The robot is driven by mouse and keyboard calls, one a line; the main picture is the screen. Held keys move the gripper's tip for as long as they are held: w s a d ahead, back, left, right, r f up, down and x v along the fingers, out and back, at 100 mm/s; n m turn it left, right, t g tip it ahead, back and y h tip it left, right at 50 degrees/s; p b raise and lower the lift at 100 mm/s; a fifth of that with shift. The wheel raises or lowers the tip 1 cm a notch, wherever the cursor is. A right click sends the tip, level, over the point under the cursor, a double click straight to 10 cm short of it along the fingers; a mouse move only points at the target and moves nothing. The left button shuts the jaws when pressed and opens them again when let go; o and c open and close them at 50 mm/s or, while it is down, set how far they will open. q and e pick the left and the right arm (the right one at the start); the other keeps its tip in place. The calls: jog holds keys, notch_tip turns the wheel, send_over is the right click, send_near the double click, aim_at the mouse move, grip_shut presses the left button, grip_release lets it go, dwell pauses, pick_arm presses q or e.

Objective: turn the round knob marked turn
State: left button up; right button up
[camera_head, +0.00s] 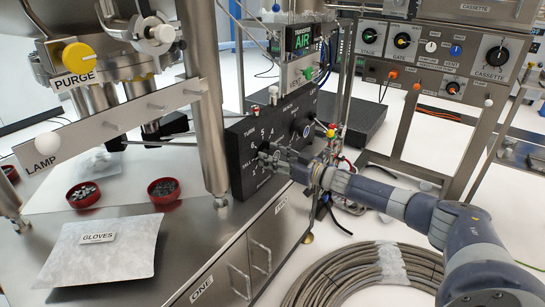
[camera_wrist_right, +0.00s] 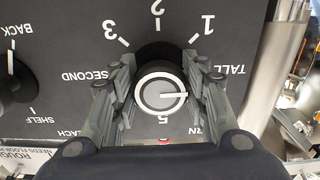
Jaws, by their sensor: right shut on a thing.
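The round knob (camera_wrist_right: 160,96) sits on the black panel (camera_head: 240,178) and fills the middle of the right wrist view, where the lettering is upside down. It has a silver face with a white pointer line, which points to the right in that view. My right gripper (camera_wrist_right: 161,98) is shut on the knob, one finger on each side. In the head view my right gripper (camera_head: 268,155) reaches the panel from the right and hides most of the knob. Numbers ring the knob. Part of the TURN word shows beside the right finger. My left gripper is not in view.
A black knob (camera_wrist_right: 14,80) with BACK and SHELF labels is on the same panel. A steel post (camera_head: 203,100) stands left of the panel. Two red bowls (camera_head: 163,190) and a GLOVES packet (camera_head: 100,250) lie on the steel table. A coiled hose (camera_head: 350,280) lies on the floor.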

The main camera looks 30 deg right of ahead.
jog(key=shift+n, duration=0.8)
jog(key=n, duration=0.3)
jog(key=shift+c, duration=0.2)
jog(key=n, duration=0.3)
jog(key=shift+n, duration=1)
jog(key=n, duration=0.3)
jog(key=shift+d+n+b, duration=0.1)
jog(key=shift+n+b, duration=0.2)
jog(key=shift+b, duration=0.1)
jog(key=shift+n+b, duration=0.35)
jog(key=shift+n, duration=0.75)
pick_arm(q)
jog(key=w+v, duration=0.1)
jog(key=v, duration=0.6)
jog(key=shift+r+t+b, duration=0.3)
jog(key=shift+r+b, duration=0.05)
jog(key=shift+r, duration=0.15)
pick_arm(e)
jog(key=shift+w+r+n, duration=0.1)
jog(key=shift+r+n, duration=0.05)
jog(key=shift+n, duration=0.95)
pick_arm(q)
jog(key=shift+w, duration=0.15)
